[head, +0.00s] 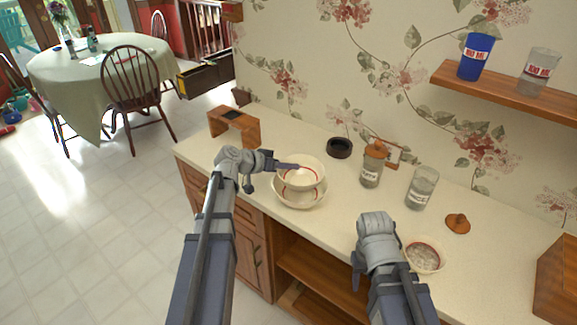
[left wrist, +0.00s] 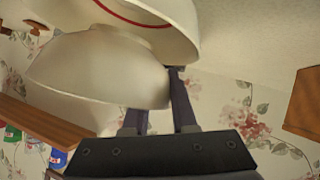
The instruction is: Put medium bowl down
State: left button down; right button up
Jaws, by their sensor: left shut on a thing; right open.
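The medium bowl (head: 306,170), cream with a red band, is in my left gripper (head: 288,166), which is shut on its rim at the left. In the head view it is right over a larger cream bowl (head: 300,201) on the counter, overlapping it. In the left wrist view the held bowl (left wrist: 95,75) is close against the larger bowl (left wrist: 175,40); I cannot tell whether they touch. My left gripper's fingers (left wrist: 165,105) are at the rim there. My right gripper (head: 357,278) is open, low at the counter's front edge, mostly hidden by its arm.
A small bowl (head: 425,257) stands beside my right arm. Glass jars (head: 371,168) (head: 421,188), a dark ring (head: 339,148), a wooden lid (head: 458,223) and a wooden stand (head: 233,125) are on the counter. A shelf (head: 505,90) with cups is above.

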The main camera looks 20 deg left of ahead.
pick_arm(q)
jog(key=c, duration=0.7)
grip_release()
jog(key=shift+f, duration=0.1)
jog(key=shift+r+p, duration=0.25)
jog(key=shift+p, duration=0.05)
jog(key=shift+s+a+r+p, duration=0.15)
jog(key=shift+s+r+p, duration=0.1)
jog(key=shift+r+p, duration=0.2)
jog(key=shift+s+a+r+p, duration=0.15)
jog(key=shift+s+r+p, duration=0.05)
jog(key=shift+r+p, duration=0.25)
jog(key=p+v, duration=0.4)
jog(key=v, duration=0.6)
jog(key=shift+s+a+p, duration=0.2)
jog(key=shift+s+p, duration=0.05)
jog(key=shift+p, duration=0.15)
